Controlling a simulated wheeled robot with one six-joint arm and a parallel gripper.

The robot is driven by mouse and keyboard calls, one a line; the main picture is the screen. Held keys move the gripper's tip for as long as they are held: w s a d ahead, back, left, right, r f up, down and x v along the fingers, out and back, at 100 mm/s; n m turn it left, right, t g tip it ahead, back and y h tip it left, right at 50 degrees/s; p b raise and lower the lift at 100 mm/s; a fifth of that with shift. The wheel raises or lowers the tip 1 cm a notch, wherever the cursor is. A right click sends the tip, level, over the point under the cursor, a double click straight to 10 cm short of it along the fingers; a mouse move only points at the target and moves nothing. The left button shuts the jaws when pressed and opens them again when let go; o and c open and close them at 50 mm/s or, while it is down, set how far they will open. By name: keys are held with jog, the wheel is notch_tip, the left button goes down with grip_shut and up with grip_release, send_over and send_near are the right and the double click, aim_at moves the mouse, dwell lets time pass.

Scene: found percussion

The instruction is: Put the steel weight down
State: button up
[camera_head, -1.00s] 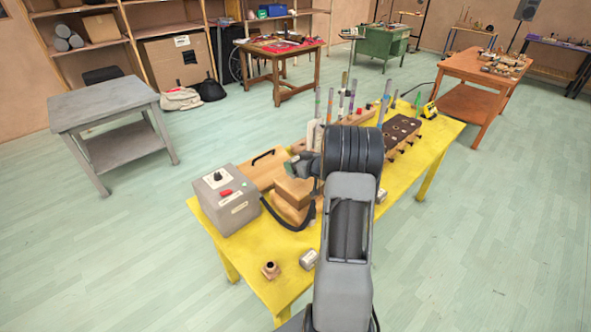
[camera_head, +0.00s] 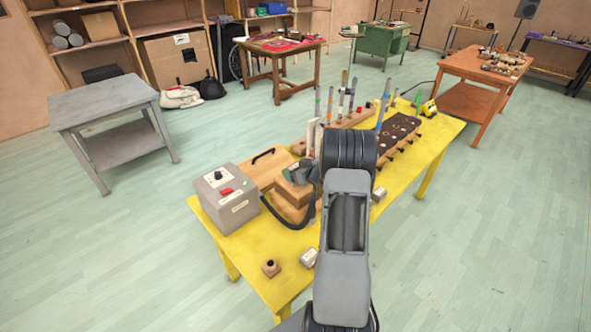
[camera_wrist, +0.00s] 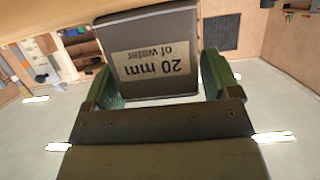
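The steel weight (camera_wrist: 155,60) is a grey block with a pale label reading "20 mm of water". The label appears upside down in the wrist view. In the head view my gripper (camera_head: 299,173) is small and dark, just over a stack of wooden blocks (camera_head: 293,192) on the yellow table (camera_head: 262,243). The weight cannot be made out clearly there. Whether its underside touches the wood cannot be told.
A grey control box (camera_head: 228,198) with a red switch stands left of the stack, beside a wooden board (camera_head: 265,168). A small metal block (camera_head: 308,258) and a wooden knob piece (camera_head: 271,268) lie in front. Upright tubes (camera_head: 342,100) and a dark-topped rack (camera_head: 400,132) stand behind.

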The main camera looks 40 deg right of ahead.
jog(key=shift+o, duration=0.7)
jog(key=shift+r, duration=0.1)
